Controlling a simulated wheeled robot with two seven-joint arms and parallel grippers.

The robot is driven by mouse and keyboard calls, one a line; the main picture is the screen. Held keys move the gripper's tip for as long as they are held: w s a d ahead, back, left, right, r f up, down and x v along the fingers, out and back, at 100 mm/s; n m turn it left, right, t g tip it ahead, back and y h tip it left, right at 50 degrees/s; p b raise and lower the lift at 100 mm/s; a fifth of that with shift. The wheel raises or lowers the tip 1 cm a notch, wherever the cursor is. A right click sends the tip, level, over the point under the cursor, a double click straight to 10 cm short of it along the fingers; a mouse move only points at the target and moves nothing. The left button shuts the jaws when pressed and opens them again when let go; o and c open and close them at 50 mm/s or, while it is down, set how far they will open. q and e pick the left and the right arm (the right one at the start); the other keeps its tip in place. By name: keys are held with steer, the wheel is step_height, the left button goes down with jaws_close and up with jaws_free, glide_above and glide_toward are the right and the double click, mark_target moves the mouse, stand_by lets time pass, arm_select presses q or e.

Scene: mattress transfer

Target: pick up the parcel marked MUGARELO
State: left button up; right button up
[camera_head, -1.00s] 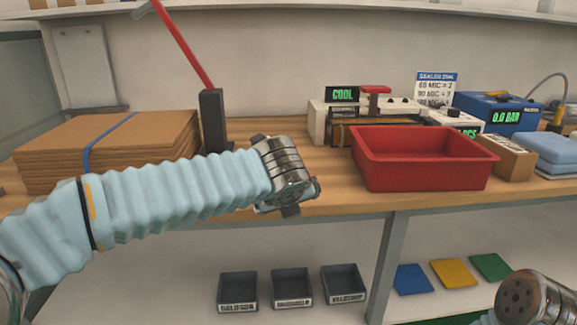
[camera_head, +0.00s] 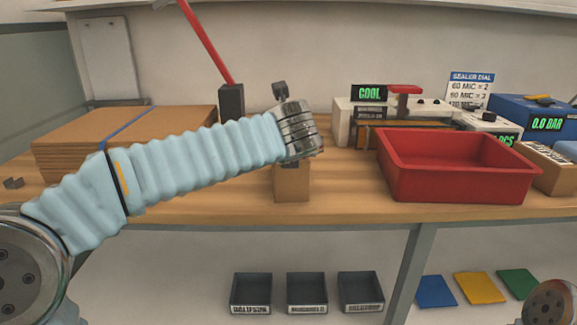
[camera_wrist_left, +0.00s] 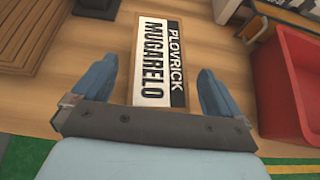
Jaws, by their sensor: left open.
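The parcel marked MUGARELO (camera_wrist_left: 162,62) lies on the bench with its label up; the label also reads PLOVRICK. In the head view a small brown box (camera_head: 291,184) shows below my left wrist, at the bench's front edge. My left gripper (camera_wrist_left: 156,77) is open, with one finger on each side of the parcel. The parcel is between the fingers in the picture; I see no grip, and the height gap cannot be told. In the head view the wrist hides part of the box. Only a round end of my right arm shows at the bottom right.
A red tray (camera_head: 455,190) stands right of the parcel. Flat cardboard (camera_head: 75,140) is stacked at the left, near a red-handled lever device (camera_head: 231,102). Another labelled box (camera_head: 553,180) stands right of the tray. Dark bins (camera_head: 307,293) sit below the bench.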

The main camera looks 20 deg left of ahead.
arm_select(q)
steer(key=x, duration=0.4)
steer(key=shift+r, duration=0.1)
steer(key=c, duration=1.6)
steer(key=shift+c, duration=0.6)
steer(key=shift+r, duration=0.15)
